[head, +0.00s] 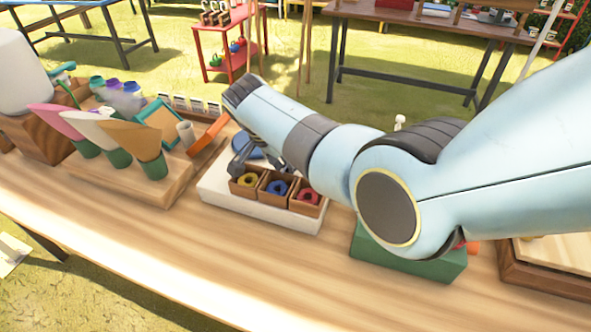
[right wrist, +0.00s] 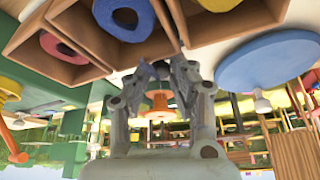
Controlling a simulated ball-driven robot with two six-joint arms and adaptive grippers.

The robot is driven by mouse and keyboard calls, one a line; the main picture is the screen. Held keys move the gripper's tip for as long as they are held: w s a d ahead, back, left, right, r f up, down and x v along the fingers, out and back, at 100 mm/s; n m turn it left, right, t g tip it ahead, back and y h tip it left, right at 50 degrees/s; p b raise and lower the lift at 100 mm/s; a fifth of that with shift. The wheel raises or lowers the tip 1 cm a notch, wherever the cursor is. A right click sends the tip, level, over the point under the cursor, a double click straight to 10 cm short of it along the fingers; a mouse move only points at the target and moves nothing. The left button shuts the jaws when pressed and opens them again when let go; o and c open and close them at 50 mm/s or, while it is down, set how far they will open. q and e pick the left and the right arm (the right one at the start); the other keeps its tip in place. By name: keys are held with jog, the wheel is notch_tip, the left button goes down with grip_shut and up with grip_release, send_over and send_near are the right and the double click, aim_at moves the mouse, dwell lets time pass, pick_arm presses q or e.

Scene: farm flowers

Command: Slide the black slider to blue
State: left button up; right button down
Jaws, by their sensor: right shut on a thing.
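Three small wooden boxes stand in a row on a white base (head: 225,204). They hold a yellow ring (head: 247,180), a blue ring (head: 277,187) and a red ring (head: 308,196). My right gripper (head: 260,160) reaches down just behind the boxes, on the yellow and blue side. In the right wrist view its fingertips (right wrist: 163,70) are close together at the box walls, near the blue ring (right wrist: 125,16). They appear shut on the black slider, which the fingers hide. My left gripper is not in view.
A blue disc (head: 247,145) lies behind the boxes; it also shows in the right wrist view (right wrist: 270,66). Flower cones (head: 130,135) on a wooden stand are to the left. A green block (head: 405,255) is at right under my arm. The front table edge is clear.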

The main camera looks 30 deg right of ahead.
jog(key=c, duration=1.4)
grip_release()
jog(key=shift+c, duration=0.2)
jog(key=shift+v, duration=3.7)
